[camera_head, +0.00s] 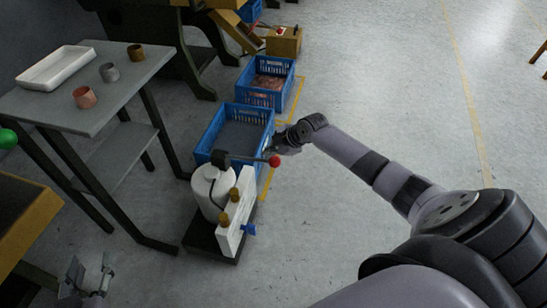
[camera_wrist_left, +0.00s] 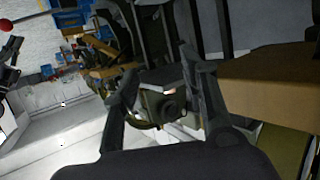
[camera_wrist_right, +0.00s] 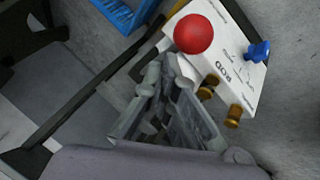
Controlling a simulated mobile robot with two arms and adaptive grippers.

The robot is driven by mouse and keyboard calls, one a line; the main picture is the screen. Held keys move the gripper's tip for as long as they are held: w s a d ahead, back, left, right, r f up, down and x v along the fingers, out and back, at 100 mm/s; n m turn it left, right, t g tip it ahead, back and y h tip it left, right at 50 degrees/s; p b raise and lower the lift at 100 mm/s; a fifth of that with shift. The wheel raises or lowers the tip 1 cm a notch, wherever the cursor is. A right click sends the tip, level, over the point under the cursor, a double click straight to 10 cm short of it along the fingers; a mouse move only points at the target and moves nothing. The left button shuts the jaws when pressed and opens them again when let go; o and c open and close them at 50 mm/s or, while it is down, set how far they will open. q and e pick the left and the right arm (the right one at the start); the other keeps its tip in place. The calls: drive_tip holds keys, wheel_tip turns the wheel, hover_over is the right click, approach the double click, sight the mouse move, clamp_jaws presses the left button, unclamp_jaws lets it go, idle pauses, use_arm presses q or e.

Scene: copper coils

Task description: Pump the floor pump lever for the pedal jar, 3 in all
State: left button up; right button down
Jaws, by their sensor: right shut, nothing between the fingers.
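The floor pump (camera_head: 212,188) is a white cylinder on a black base, with a dark lever (camera_head: 240,159) ending in a red knob (camera_head: 274,161). The lever points right, roughly level. A white panel (camera_head: 232,225) with brass fittings and a blue tap stands at its front. My right gripper (camera_head: 280,148) is shut and empty, just behind the knob. In the right wrist view its fingertips (camera_wrist_right: 170,66) lie close to the red knob (camera_wrist_right: 193,34); I cannot tell whether they touch. My left gripper (camera_head: 88,275) is open and empty at the lower left, away from the pump.
Two blue crates stand behind the pump, a nearer one (camera_head: 205,142) and a farther one (camera_head: 240,82). A grey table (camera_head: 120,85) at left carries a white tray (camera_head: 55,67) and several small metal cups. Open floor (camera_head: 380,100) lies to the right.

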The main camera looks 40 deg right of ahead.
drive_tip(key=shift+f, duration=0.1)
idle(0.3)
drive_tip(key=shift+f, duration=0.25)
use_arm(q)
drive_tip(key=shift+w+d+r+t, duration=0.1)
drive_tip(key=shift+w+r+t, duration=0.15)
drive_tip(key=shift+r, duration=0.2)
drive_tip(key=shift+w+d+r+t, duration=0.1)
drive_tip(key=shift+r+t, duration=0.25)
drive_tip(key=shift+r, duration=0.05)
